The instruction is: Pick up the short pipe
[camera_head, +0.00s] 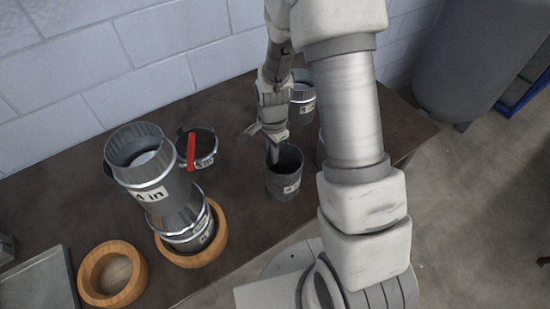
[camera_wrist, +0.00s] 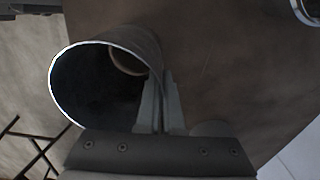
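The short pipe is most likely the dark grey open cylinder (camera_head: 285,178) with a white label, right of the middle of the table. In the wrist view the pipe's round mouth and grey side (camera_wrist: 140,45) fill the upper left. My gripper's two fingers (camera_wrist: 162,105) are close together at the pipe's right wall, one inside and one outside, with the wall between them. I cannot tell whether the pipe's base touches the table.
A tall duct (camera_head: 152,175) labelled "4 in" stands at the left on another labelled piece in a wooden ring (camera_head: 218,240). A can (camera_head: 203,152) with a red strip and another can (camera_head: 303,105) stand behind. An empty wooden ring (camera_head: 88,285) lies front left.

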